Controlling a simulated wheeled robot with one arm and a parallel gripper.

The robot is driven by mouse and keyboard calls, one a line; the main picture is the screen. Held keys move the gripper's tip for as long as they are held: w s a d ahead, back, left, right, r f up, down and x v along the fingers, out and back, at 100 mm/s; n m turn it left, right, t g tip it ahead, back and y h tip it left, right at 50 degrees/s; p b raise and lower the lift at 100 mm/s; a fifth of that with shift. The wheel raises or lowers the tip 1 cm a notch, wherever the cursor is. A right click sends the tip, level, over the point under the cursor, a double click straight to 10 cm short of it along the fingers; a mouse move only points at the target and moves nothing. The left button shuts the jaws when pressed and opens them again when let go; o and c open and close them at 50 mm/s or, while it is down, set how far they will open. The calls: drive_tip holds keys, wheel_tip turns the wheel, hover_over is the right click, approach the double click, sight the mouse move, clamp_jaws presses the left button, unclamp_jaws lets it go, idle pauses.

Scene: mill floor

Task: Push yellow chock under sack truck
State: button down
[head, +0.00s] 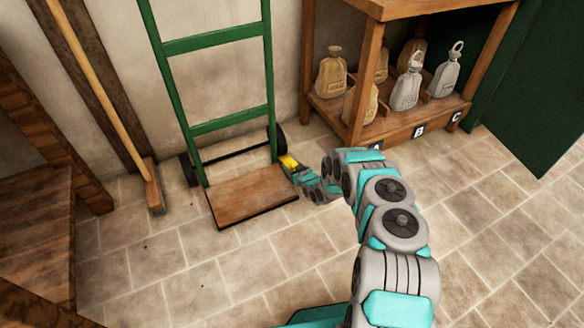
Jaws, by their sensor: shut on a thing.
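The green sack truck (226,125) stands upright against the wall, with its wooden toe plate (250,196) flat on the tiled floor and dark wheels at both sides. The yellow chock (288,163) is low by the truck's right wheel, just right of the frame's right upright. My gripper (293,171) reaches in from the right and is shut on the chock. The fingers are small and partly hidden, and I cannot tell whether the chock touches the wheel.
A wooden shelf (362,70) with several tan and grey sacks stands to the right, marked A, B and C. A broom (152,188) leans on the left beside wooden steps (35,225). The floor in front is clear. A dark green panel (540,90) is far right.

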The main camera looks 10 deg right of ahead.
drive_tip(key=shift+w+a+r, duration=0.1)
drive_tip(key=shift+w+a, duration=0.35)
drive_tip(key=shift+a, duration=0.05)
idle(0.3)
drive_tip(key=shift+c, duration=1.5)
unclamp_jaws()
drive_tip(key=shift+o, duration=1.1)
drive_tip(key=shift+s+r, duration=0.1)
drive_tip(key=shift+s, duration=0.15)
drive_tip(key=v, duration=0.6)
drive_tip(key=shift+w+d, duration=0.1)
drive_tip(key=shift+d, duration=0.15)
drive_tip(key=shift+v, duration=0.8)
drive_tip(key=shift+d+f, duration=0.1)
drive_tip(key=shift+f, duration=0.1)
